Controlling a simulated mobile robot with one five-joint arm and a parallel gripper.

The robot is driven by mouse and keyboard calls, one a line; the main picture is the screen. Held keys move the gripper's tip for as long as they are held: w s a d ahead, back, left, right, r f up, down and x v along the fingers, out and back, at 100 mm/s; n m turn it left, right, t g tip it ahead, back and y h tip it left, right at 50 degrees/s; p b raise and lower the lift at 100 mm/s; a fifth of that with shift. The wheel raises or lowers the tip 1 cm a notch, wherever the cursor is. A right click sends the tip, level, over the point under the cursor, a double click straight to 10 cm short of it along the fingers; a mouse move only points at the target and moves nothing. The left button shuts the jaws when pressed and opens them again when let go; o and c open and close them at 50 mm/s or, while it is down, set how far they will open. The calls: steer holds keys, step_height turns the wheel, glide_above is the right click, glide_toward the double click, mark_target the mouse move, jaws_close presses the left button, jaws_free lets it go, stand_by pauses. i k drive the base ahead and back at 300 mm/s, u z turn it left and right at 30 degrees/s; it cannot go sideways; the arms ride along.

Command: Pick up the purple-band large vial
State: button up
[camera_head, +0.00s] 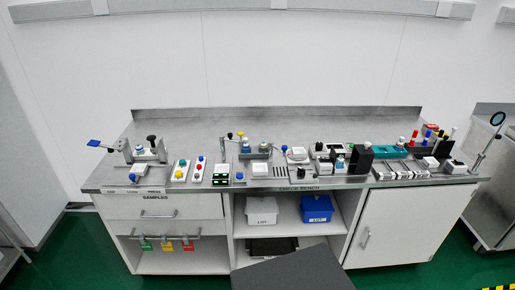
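I cannot make out a purple band on any vial at this size. Several small upright items with red, blue, yellow and white tops (427,136) stand in a cluster at the right end of the bench (200,135); the large vial may be among them, but I cannot tell. A small clear item with a blue top (340,162) stands right of the bench's middle, beside a black block (361,158). My gripper is not in view.
Fixtures with levers stand at the left (146,152) and middle (256,149). A teal tray (388,152) lies at the right. The bench's back strip is mostly clear. Green floor shows in front.

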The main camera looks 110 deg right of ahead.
mark_target(246, 149)
steer(key=k, duration=1.65)
steer(key=z, duration=1.45)
steer(key=i, duration=1.55)
steer(key=u, duration=0.05)
